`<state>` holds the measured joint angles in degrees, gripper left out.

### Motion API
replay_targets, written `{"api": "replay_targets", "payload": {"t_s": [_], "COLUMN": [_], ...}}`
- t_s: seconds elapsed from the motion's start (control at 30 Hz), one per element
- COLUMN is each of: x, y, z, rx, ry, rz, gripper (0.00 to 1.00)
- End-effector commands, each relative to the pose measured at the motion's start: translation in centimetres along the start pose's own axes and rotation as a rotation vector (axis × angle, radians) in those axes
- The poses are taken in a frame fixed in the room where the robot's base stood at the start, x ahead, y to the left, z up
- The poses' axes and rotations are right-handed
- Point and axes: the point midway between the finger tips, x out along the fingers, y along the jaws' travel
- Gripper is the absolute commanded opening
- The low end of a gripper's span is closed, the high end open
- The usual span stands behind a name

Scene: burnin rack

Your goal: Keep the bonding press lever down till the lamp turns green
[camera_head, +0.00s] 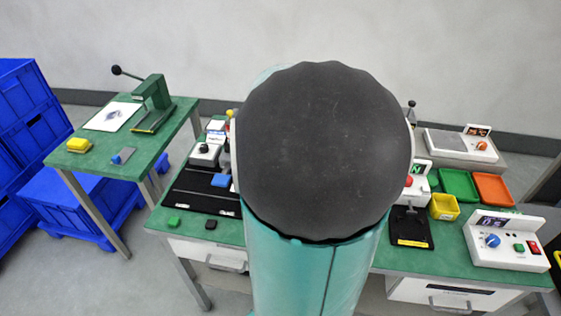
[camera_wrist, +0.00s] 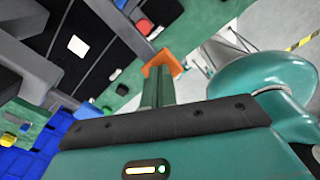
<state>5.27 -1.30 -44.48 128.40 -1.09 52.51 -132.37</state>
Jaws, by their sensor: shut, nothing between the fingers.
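A green lever press (camera_head: 152,93) with a black-knobbed lever (camera_head: 127,73) stands on the left table; the lever is raised. A second station (camera_head: 410,212), with a black base and a red part, stands right of my arm and is partly hidden by it. A black knob (camera_head: 411,104) shows above that station. I cannot tell which is the bonding press, and no lamp state is clear. My gripper (camera_wrist: 158,76) shows in the wrist view with its fingers together and no held object visible. It is hidden behind my arm in the head view.
A black rack (camera_head: 195,199) lies left of my arm. A yellow bin (camera_head: 444,207), green tray (camera_head: 459,183), orange tray (camera_head: 493,189) and white control box (camera_head: 505,242) are at right. Blue crates (camera_head: 22,115) stand at far left. A floor gap separates the tables.

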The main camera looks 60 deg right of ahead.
Motion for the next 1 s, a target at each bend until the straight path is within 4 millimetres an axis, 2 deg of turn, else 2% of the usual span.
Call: {"api": "replay_targets", "payload": {"t_s": [0.7, 1.0], "x": [-3.9, -4.8], "y": [0.2, 0.3], "z": [0.4, 0.5], "rx": [-0.001, 0.0], "ry": [0.0, 0.0], "rz": [0.0, 0.0], "gripper": [0.0, 0.0]}}
